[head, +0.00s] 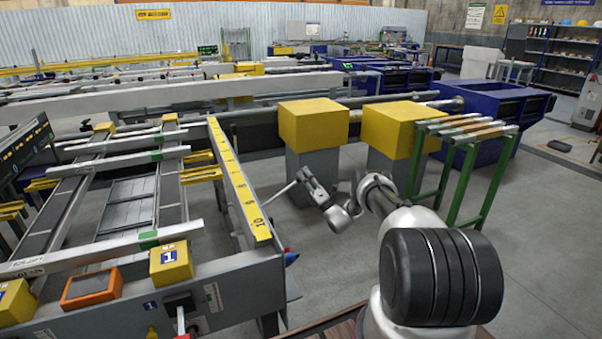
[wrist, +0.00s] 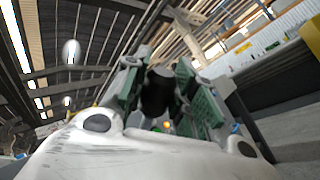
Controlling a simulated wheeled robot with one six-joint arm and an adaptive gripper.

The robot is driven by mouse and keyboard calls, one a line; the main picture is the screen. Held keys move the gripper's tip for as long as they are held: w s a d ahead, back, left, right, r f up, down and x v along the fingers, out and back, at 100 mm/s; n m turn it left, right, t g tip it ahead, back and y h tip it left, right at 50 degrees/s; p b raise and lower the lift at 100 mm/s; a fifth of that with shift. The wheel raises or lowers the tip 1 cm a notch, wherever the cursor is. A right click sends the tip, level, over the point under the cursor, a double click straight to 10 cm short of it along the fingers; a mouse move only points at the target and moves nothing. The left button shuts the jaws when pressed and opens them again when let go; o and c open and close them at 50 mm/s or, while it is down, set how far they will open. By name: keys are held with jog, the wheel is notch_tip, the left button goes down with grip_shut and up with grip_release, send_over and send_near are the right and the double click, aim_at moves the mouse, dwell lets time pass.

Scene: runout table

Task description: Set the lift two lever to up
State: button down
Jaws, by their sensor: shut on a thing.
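My gripper (head: 305,176) is at the right side of the runout table (head: 226,276), beyond its yellow numbered rail. A thin light-grey lever rod (head: 280,191) slants up and right from the table side to my gripper. In the wrist view, a black knob (wrist: 157,93) sits between the green pads of my gripper (wrist: 160,85), which is shut on it. The knob is hidden by the fingers in the head view. I cannot read any lift label by this lever.
Two yellow-topped grey pedestals (head: 314,125) (head: 401,128) stand behind my gripper. A green-legged stand (head: 468,131) is to the right. A yellow box marked 1 (head: 171,263) and an orange-framed panel (head: 92,287) sit on the table's near end.

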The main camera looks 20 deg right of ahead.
jog(key=shift+d+f+m, duration=0.2)
jog(key=shift+f+m, duration=0.1)
jog(key=shift+f, duration=0.05)
jog(key=c, duration=1.1)
grip_release()
jog(key=v, duration=1.2)
jog(key=shift+a, duration=0.1)
